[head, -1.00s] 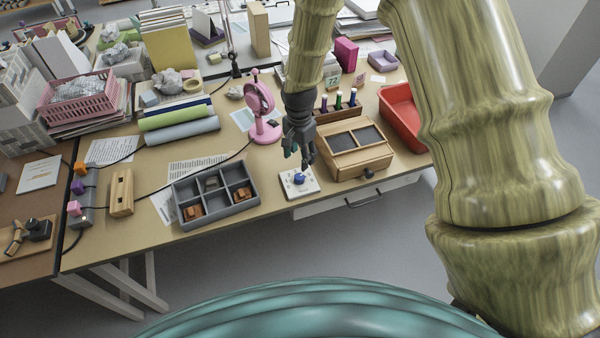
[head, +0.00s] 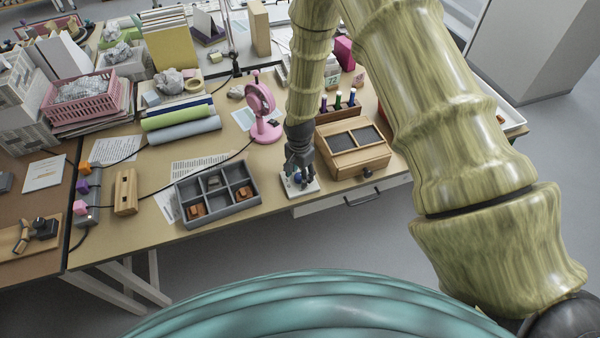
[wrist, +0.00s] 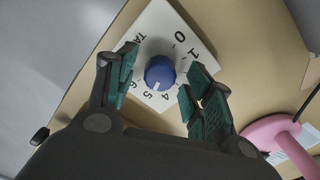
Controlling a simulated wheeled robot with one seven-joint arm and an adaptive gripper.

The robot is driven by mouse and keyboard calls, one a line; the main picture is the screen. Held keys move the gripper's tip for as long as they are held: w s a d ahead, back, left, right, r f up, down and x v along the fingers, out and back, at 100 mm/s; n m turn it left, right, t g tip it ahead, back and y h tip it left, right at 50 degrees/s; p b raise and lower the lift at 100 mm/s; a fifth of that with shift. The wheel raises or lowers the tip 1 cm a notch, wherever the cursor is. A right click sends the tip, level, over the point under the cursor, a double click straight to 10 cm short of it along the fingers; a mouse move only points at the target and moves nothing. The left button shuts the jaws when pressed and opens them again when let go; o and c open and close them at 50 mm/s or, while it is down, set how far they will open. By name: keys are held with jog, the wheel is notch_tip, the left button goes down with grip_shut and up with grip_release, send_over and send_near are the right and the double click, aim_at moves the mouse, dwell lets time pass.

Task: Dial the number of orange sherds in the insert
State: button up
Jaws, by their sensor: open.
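The dial is a white plate (wrist: 185,30) with a blue knob (wrist: 160,70) and printed numbers, at the table's front edge. The knob's white mark points to the side of the 4 and 5, seemingly nearer the 5. My gripper (wrist: 161,67) is open, one green-padded finger on each side of the knob, with gaps visible. In the head view my gripper (head: 299,172) is down over the plate (head: 313,187) and partly hides it. The grey insert (head: 222,213) left of it has several compartments. Orange-brown sherds (head: 197,210) lie in two front compartments; a greyish piece (head: 213,182) lies behind.
A wooden box (head: 358,163) with dark panels stands right of the dial. A wooden block (head: 125,192) and a switch strip with coloured knobs (head: 88,205) lie left.

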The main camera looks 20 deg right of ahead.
jog(key=shift+f, duration=0.1)
jog(key=c, duration=1)
jog(key=shift+c, duration=0.2)
